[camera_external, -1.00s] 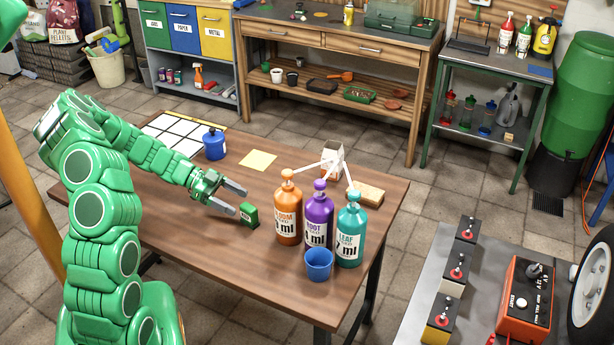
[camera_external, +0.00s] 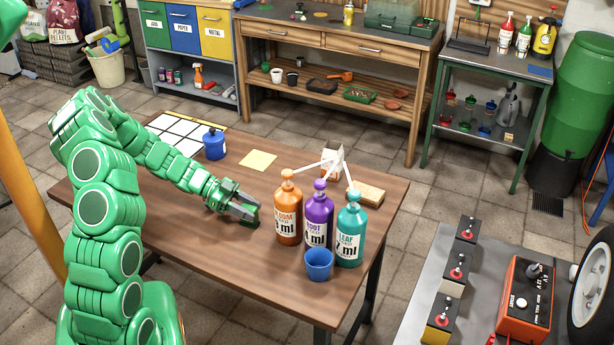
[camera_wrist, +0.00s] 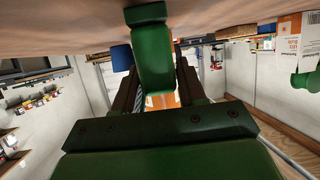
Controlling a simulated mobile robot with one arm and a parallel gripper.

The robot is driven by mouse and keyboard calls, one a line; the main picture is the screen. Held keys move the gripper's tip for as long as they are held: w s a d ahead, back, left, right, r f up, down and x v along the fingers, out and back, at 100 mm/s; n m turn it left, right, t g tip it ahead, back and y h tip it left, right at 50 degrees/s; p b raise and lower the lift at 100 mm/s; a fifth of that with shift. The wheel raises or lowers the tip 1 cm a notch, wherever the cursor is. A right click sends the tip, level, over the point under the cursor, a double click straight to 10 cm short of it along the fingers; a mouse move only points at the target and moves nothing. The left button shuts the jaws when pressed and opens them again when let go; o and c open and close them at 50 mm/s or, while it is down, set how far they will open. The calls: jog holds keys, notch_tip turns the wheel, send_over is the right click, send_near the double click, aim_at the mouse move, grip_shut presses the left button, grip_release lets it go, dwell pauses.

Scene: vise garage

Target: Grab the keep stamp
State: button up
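The keep stamp is a small green block (camera_wrist: 152,55). In the external view it stands on the brown table, mostly hidden by my gripper fingers, left of the orange bottle. My gripper (camera_external: 252,211) is low over the tabletop, with its fingers at the stamp. In the wrist view the stamp is upright in the picture between the two dark fingers (camera_wrist: 157,78), one along each side. The fingers look very near its sides. I cannot tell whether they press on it. No lift off the table shows.
Orange (camera_external: 288,213), purple (camera_external: 318,220) and teal (camera_external: 350,235) bottles stand right of my gripper, with a blue cup (camera_external: 318,264) in front. A blue pot (camera_external: 214,146), yellow sheet (camera_external: 258,160) and white grid sheet (camera_external: 175,133) lie behind. The table's near left is clear.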

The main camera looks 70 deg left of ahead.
jog(key=c, duration=0.6)
jog(key=shift+r, duration=0.1)
